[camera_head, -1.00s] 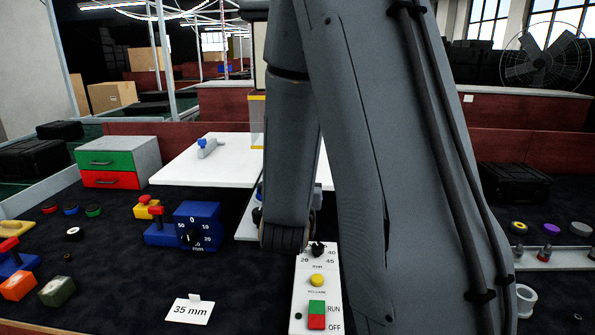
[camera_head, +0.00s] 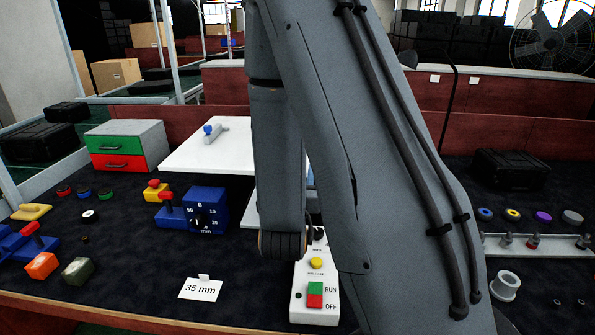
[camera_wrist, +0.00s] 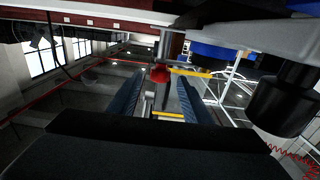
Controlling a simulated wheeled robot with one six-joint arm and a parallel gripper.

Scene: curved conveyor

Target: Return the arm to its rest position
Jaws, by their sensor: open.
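My arm (camera_head: 350,150) fills the middle of the head view, folded with one link hanging down over the workbench. My gripper is hidden behind the arm in the head view. In the wrist view my gripper (camera_wrist: 160,85) shows two blue-grey fingers standing well apart. Nothing is held between them. A red knob-like part (camera_wrist: 160,73) and yellow bars lie in line with the gap, beyond the fingertips; their distance is unclear.
The control box (camera_head: 316,310) with RUN and OFF buttons stands just below my hanging arm link. A blue dial box (camera_head: 206,205), a 35 mm card (camera_head: 200,288) and a drawer cabinet (camera_head: 125,145) are to the left. A white tube (camera_head: 504,286) lies right.

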